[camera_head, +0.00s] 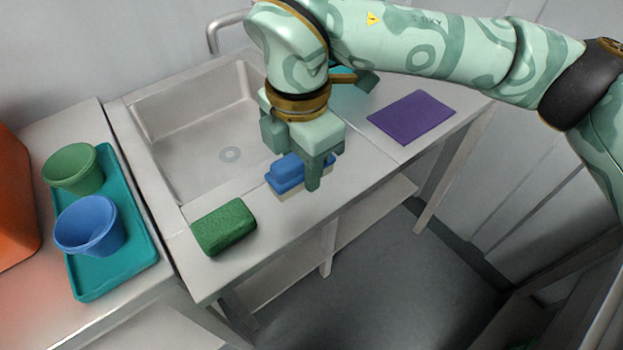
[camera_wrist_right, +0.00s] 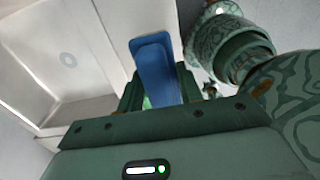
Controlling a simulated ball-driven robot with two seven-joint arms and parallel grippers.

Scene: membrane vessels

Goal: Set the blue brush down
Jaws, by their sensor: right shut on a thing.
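The blue brush (camera_head: 288,172) is over the front strip of the counter, between the sink and the counter's front edge. A pale band shows under it; I cannot tell whether it touches the counter. My right gripper (camera_head: 297,163) points down and is shut on the brush, with its fingers on either side and partly covering it. In the right wrist view, the brush (camera_wrist_right: 155,62) shows as a long blue shape between the fingers (camera_wrist_right: 160,92). My left gripper is not in view.
A green sponge-like block (camera_head: 224,228) lies left of the brush. The sink (camera_head: 195,130) is behind. A purple mat (camera_head: 411,117) lies at right. A teal tray (camera_head: 141,250) at left bears a green cup (camera_head: 74,170) and a blue cup (camera_head: 90,226). An orange thing (camera_head: 15,205) stands at far left.

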